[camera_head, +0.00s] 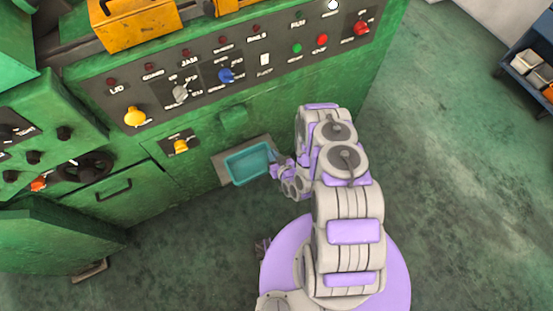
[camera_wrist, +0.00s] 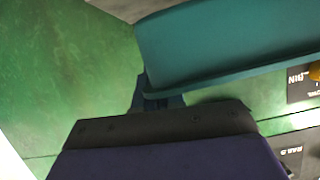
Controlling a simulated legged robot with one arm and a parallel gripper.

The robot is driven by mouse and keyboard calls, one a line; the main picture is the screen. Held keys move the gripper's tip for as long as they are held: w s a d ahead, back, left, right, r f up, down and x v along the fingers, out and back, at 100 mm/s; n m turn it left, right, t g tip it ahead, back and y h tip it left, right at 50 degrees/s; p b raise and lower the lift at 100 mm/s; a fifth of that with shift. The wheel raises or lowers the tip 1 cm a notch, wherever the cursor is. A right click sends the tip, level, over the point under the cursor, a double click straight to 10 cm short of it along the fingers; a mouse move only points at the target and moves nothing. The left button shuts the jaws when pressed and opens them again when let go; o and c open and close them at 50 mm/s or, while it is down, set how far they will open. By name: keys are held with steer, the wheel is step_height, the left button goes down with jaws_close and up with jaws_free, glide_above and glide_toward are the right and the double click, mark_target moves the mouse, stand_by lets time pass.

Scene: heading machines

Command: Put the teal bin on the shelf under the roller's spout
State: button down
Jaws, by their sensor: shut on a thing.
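The teal bin (camera_head: 249,164) is an open rectangular tray, seen from above in the head view at the front of the green machine. It is over or on a grey shelf (camera_head: 221,169) low on that machine; I cannot tell whether it touches it. My gripper (camera_head: 274,167) is shut on the bin's right side. In the wrist view the bin (camera_wrist: 225,45) fills the upper right, and my gripper (camera_wrist: 155,98) grips its rim. The fingertips are partly hidden. I cannot make out the spout.
The green machine's control panel (camera_head: 215,75) with knobs and buttons rises behind the bin. A black handwheel (camera_head: 84,167) sticks out at the left. A dark cart (camera_head: 528,75) with small bins stands at the upper right. The floor to the right is clear.

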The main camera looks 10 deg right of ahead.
mark_target(265, 146)
steer(key=x, duration=0.2)
steer(key=shift+w+a+b, duration=0.3)
steer(key=shift+w+f+b, duration=0.25)
steer(key=shift+w+b, duration=0.05)
steer(key=shift+w, duration=0.7)
steer(key=shift+r+b+x, duration=0.25)
steer(key=shift+b+x, duration=0.1)
steer(key=shift+x, duration=0.85)
steer(key=shift+w+a+f, duration=0.15)
steer(key=shift+f, duration=0.25)
steer(key=shift+w+a+f, duration=0.1)
steer(key=shift+w+f, duration=0.05)
steer(key=shift+f, duration=0.3)
steer(key=shift+d+f+b, duration=0.15)
steer(key=shift+f+b, duration=0.15)
steer(key=shift+f, duration=0.45)
steer(key=c, duration=1.2)
jaws_free()
steer(key=shift+o, duration=0.2)
